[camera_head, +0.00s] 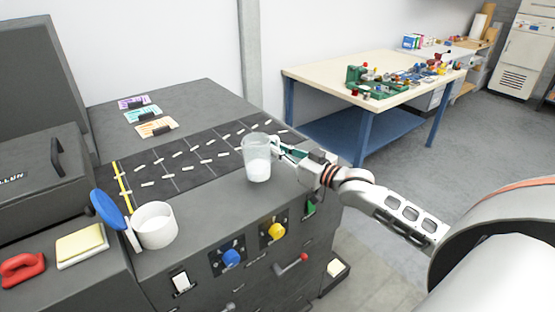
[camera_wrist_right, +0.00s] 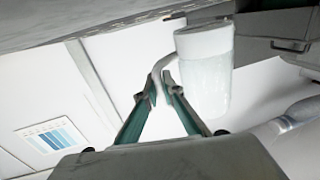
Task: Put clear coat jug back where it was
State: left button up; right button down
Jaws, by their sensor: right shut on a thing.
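The clear coat jug (camera_head: 257,168) is a see-through cup with whitish contents in its lower part. It is upright over the front part of the grey machine top (camera_head: 210,200), near the front edge; I cannot tell whether its base touches. My right gripper (camera_head: 279,150) reaches it from the right. In the right wrist view the jug (camera_wrist_right: 203,85) appears inverted, beside the green-edged fingers of my right gripper (camera_wrist_right: 160,82), which are shut on its pale curved handle (camera_wrist_right: 160,65). My left gripper is not in view.
A black mat (camera_head: 185,183) with rows of white strips lies behind the jug. A white pot (camera_head: 155,226) with a blue disc (camera_head: 106,210), a yellow sponge (camera_head: 82,243) and a red-handled tool (camera_head: 22,268) stand at left. A cluttered workbench (camera_head: 325,74) is behind right.

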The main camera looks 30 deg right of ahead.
notch_tip(320, 180, down, 4)
jog(key=shift+r, duration=0.25)
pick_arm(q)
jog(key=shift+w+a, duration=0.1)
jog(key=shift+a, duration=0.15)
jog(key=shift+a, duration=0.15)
pick_arm(e)
jog(key=c, duration=2.2)
grip_release()
jog(key=shift+f, duration=0.1)
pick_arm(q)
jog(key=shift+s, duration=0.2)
pick_arm(e)
jog(key=shift+s, duration=0.2)
jog(key=v, duration=1)
jog(key=shift+b, duration=0.35)
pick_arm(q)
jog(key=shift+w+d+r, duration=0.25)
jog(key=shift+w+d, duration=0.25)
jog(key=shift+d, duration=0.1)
pick_arm(e)
jog(key=shift+v, duration=0.85)
